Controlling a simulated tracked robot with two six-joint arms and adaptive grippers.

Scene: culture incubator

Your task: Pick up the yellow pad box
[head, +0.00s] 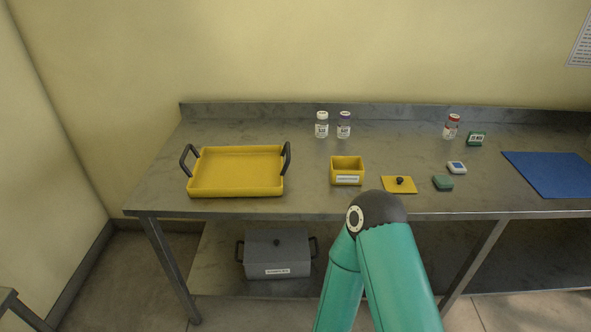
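The small yellow box (347,180), open at the top and with a white label on its front, stands upright on the metal table (300,205) near the middle of the front half. The label is too small to read. A flat yellow lid (410,188) with a black knob lies on the table to the right of the box, apart from it. Neither of my grippers shows in the head view. Only green links of my arm with a dark joint rise in front of the table, below and right of the box.
A yellow tray (237,192) with black handles stands at the left. Two vials, one white-capped (321,130) and one purple-capped (344,131), stand behind the box. A red-capped vial (450,132), small green block (443,183), white device (456,168), green timer (476,139) and blue mat (555,175) are right. A grey box (276,255) sits below.

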